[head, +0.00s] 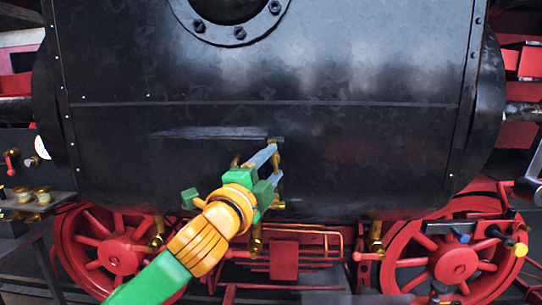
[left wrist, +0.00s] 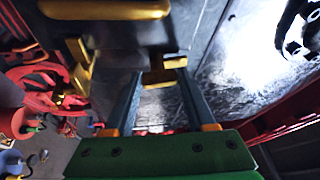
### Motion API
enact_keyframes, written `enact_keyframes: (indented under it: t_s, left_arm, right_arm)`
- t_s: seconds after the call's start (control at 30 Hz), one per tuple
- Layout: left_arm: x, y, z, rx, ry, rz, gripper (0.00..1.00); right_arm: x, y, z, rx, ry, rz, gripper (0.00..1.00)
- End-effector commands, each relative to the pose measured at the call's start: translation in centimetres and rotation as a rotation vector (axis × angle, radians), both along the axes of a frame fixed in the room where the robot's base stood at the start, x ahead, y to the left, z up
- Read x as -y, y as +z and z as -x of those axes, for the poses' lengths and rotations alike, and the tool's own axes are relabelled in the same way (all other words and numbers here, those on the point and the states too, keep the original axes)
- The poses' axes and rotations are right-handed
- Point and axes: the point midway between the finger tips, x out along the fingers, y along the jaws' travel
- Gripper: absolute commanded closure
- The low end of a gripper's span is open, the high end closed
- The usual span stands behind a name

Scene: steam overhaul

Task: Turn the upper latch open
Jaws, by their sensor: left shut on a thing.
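My left gripper (head: 276,158) reaches up from the bottom of the head view to the lower middle of the black boiler wall (head: 370,150). Its two grey fingers point at small brass fittings there. In the left wrist view, the fingers of my left gripper (left wrist: 160,70) are shut on a brass latch piece (left wrist: 158,77) between their tips. I take this to be the upper latch; its turn angle is hard to tell, since the fingers cover much of it. Another brass fitting (head: 278,205) sits just below the fingers. My right gripper is not in view.
Red spoked wheels (head: 118,258) stand below at left and right (head: 455,263). A brass cock (head: 376,238) hangs under the boiler. A bench with brass fittings (head: 42,195) is at left. Colored-handled tools (head: 508,243) are at far right. The boiler front is clear.

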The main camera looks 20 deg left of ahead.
Motion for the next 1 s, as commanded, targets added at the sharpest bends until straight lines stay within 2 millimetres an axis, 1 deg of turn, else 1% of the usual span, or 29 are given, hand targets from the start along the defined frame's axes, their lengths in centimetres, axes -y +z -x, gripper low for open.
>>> enact_keyframes:
  t_s: [0.03,0.2,0.4,0.97,1.0]
  left_arm:
    - [0.03,0.06,-0.02,-0.011,-0.001,-0.029,1.00]
    - [0.03,-0.04,-0.01,-0.036,-0.001,-0.114,1.00]
    - [0.04,-0.13,-0.03,-0.055,-0.002,-0.174,1.00]
    - [0.06,-0.27,-0.05,-0.067,-0.002,-0.204,1.00]
    - [0.06,-0.28,-0.05,-0.067,-0.002,-0.204,0.42]
  right_arm:
    - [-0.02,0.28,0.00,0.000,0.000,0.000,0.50]
    - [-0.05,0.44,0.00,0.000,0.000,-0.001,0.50]
    - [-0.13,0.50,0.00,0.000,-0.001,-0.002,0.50]
    - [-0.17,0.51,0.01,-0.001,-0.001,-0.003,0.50]
    - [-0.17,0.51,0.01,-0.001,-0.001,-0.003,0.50]
